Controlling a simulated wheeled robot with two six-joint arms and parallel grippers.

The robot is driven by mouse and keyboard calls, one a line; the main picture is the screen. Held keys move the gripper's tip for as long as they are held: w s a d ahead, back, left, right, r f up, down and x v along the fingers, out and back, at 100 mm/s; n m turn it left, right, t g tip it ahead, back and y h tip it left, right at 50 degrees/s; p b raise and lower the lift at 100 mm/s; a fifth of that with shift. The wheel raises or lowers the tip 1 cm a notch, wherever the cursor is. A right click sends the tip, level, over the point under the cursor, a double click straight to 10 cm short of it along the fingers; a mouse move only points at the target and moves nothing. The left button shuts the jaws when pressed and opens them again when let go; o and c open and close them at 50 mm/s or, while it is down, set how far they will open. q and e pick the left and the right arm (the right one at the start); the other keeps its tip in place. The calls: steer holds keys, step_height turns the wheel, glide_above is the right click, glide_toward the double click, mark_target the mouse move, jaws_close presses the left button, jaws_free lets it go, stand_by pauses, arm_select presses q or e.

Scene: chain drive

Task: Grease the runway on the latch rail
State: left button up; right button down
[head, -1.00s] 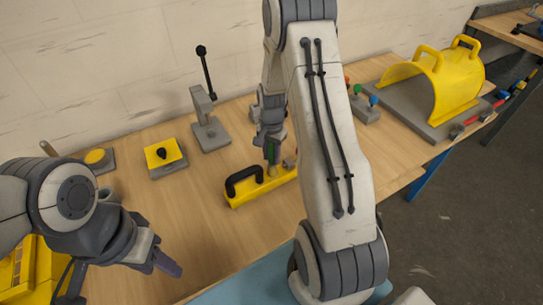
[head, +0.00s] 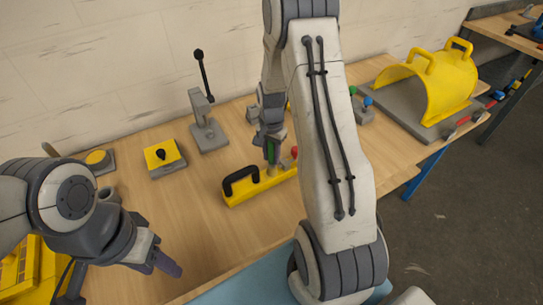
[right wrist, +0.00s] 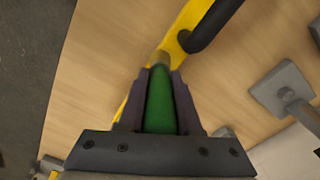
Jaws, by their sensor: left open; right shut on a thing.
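The yellow latch rail (head: 238,194) with a black handle (head: 240,178) lies on the wooden bench. In the right wrist view the rail (right wrist: 192,14) and handle (right wrist: 212,26) run behind my gripper at the top. My right gripper (head: 271,140) is shut on a green-handled tool (right wrist: 160,104) with a dull tan tip (right wrist: 159,60). The tip points down over the rail; I cannot tell whether it touches. The runway surface is mostly hidden by the tool and my arm. My left gripper (head: 166,263) is open and empty above the front left of the bench.
A yellow-topped block (head: 164,154) and a grey lever stand (head: 208,130) are behind the rail. A yellow arched guard (head: 440,85) on a grey plate stands at right. A yellow case (head: 22,265) is at the lower left. Bare bench lies left of the rail.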

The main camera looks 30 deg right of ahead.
mark_target(272, 144)
steer(key=shift+r+p, duration=1.85)
steer(key=shift+r, duration=0.75)
steer(key=shift+f, duration=0.15)
